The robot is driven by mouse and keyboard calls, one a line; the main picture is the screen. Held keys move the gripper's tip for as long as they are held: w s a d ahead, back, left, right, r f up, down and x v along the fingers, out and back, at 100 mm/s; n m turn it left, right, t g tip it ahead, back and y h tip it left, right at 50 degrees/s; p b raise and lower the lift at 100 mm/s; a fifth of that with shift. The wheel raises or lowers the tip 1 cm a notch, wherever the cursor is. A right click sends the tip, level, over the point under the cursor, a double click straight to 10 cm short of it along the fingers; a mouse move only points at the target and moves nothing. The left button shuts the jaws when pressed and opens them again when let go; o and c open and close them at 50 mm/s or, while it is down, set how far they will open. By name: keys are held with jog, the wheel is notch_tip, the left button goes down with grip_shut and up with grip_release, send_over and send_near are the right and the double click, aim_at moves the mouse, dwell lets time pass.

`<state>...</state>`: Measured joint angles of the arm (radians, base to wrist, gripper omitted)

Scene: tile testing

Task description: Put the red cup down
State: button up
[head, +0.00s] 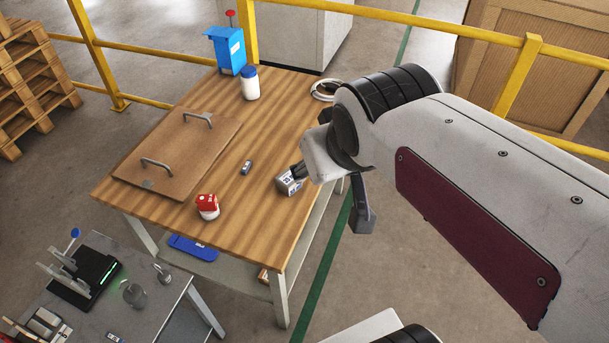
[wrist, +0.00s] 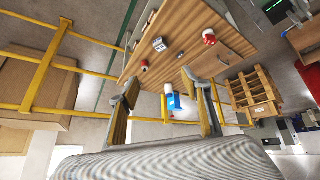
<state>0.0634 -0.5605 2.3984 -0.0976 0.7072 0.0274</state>
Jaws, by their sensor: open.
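My gripper (head: 330,195) is open, above and beside the right edge of the wooden table (head: 235,115). In the wrist view its two fingers (wrist: 160,80) stand wide apart with nothing held between them. A small red-and-white object (head: 207,206) stands on the table near the front edge, apart from my gripper; it also shows in the wrist view (wrist: 209,37). A second small red-and-white thing (wrist: 145,65) shows near the table's edge in the wrist view. I cannot tell for sure which of the two is the red cup.
A grey labelled block (head: 288,183) sits close by one finger. A board with two handles (head: 175,152), a white jar with blue lid (head: 250,86), a blue box (head: 230,50) and a coil (head: 325,91) are on the table. Yellow railings (head: 400,25) run behind.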

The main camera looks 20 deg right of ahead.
jog(key=s+a+f+g+y, duration=0.1)
jog(key=s+a+f, duration=0.1)
jog(key=s, duration=0.6)
jog(key=shift+s+a+f, duration=0.15)
jog(key=shift+a+f, duration=0.15)
jog(key=shift+a, duration=0.5)
dwell(0.3)
